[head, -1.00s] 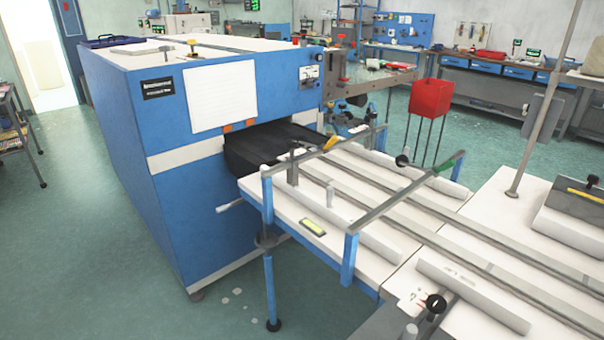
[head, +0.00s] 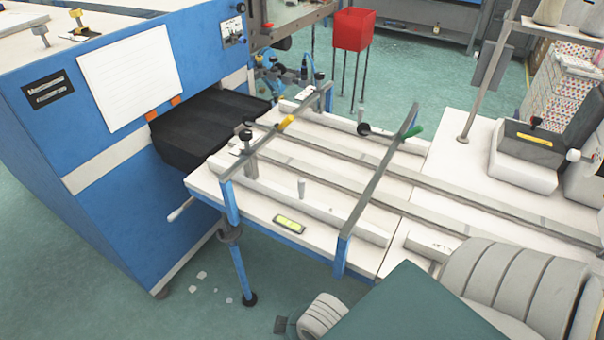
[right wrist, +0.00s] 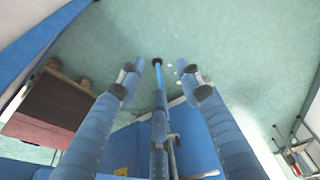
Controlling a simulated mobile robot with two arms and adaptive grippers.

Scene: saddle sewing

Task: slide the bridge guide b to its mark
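Two bridge guides span the white feed table. One, with a yellow piece (head: 268,137), lies nearer the blue machine. The other, with a green end (head: 384,165), crosses farther right. I cannot tell which is guide b, and no mark for it is clearly readable. My right arm shows at the lower right of the head view, below the table; its fingertips are not clearly seen there. My left gripper is not in view.
The blue machine (head: 110,190) stands left, with a black chute (head: 205,125) at the table. Long rails (head: 400,185) run along the table. A label with a yellow-green face (head: 289,222) lies on the near edge. A red bin (head: 354,29) stands behind.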

